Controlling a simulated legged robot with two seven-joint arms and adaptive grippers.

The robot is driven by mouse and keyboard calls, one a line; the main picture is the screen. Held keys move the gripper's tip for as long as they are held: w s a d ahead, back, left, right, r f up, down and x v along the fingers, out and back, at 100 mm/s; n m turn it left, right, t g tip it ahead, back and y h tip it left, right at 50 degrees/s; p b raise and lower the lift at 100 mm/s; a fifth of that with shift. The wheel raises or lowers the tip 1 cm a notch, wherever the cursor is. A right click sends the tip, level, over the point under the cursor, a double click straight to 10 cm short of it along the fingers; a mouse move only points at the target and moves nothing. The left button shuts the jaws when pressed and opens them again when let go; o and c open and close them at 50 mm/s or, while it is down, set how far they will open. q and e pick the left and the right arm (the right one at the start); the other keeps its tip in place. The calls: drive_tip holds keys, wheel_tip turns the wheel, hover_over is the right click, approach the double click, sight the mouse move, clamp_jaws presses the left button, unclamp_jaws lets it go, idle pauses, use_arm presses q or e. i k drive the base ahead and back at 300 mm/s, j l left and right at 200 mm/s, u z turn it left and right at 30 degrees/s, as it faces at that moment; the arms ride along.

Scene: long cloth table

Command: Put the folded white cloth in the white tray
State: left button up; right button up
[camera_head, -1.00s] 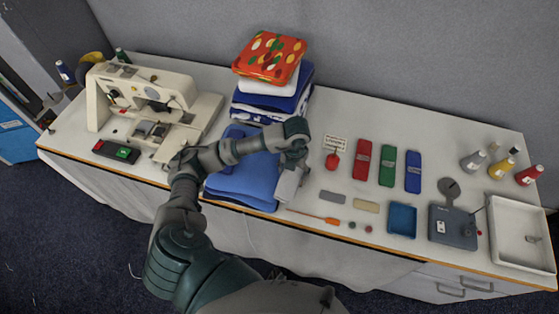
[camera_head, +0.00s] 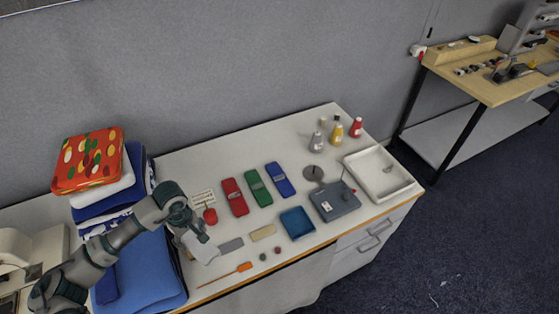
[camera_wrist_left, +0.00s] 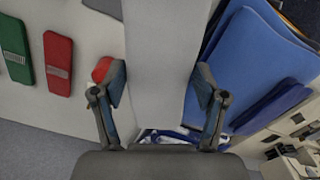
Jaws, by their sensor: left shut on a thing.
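My left gripper (camera_head: 196,236) is shut on the folded white cloth (camera_head: 203,251), which hangs below it by the right edge of the blue cloths. The white tray (camera_head: 378,172) is a shallow rectangular box at the right end of the table, well to the right of the gripper. My right gripper is not in view.
Blue folded cloths (camera_head: 148,275) lie left of the gripper, with a tall cloth stack (camera_head: 90,160) behind. Red (camera_head: 235,197), green (camera_head: 259,188) and blue (camera_head: 280,180) cases, a blue dish (camera_head: 297,223), a grey box (camera_head: 335,202) and bottles (camera_head: 336,134) lie towards the tray.

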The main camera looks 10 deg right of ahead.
sight(369, 177)
drive_tip(key=l+z, duration=0.15)
drive_tip(key=l, duration=0.3)
drive_tip(key=i+l+z, duration=0.2)
drive_tip(key=l, duration=0.2)
drive_tip(key=l+z, duration=0.15)
drive_tip(key=l, duration=0.3)
drive_tip(key=i+l+z, duration=0.5)
drive_tip(key=i+l, duration=0.2)
